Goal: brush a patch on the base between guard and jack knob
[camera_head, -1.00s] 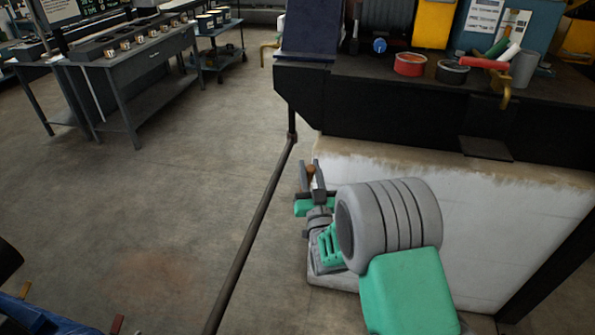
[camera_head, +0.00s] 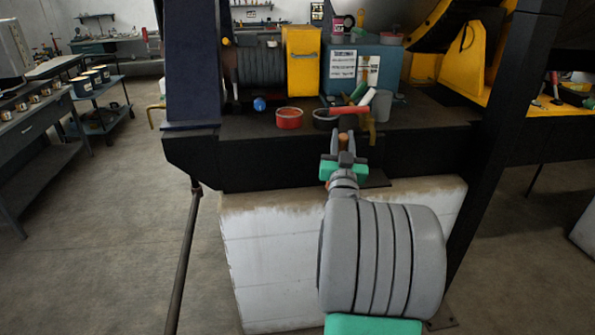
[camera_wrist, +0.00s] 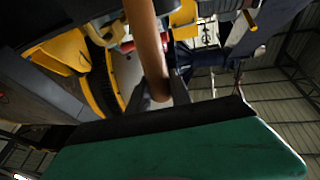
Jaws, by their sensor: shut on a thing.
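My gripper (camera_head: 343,148) is in front of the dark base's front edge in the head view, shut on a brown wooden handle (camera_wrist: 148,45). I take this for the brush; its bristles cannot be made out. In the wrist view the handle runs up out of the picture from between the fingers (camera_wrist: 160,94). The base (camera_head: 240,127) is a dark ledge on a white block. A blue round knob (camera_head: 259,104), perhaps the jack knob, stands near its left part. A yellow upright cover (camera_head: 302,60), perhaps the guard, stands behind.
A red tin (camera_head: 289,118), a dark tin (camera_head: 325,121) and a grey cup (camera_head: 381,106) stand on the base near my gripper. A red-handled tool (camera_head: 349,110) lies there too. A dark post (camera_head: 507,110) rises at right. Open floor (camera_head: 120,215) lies left.

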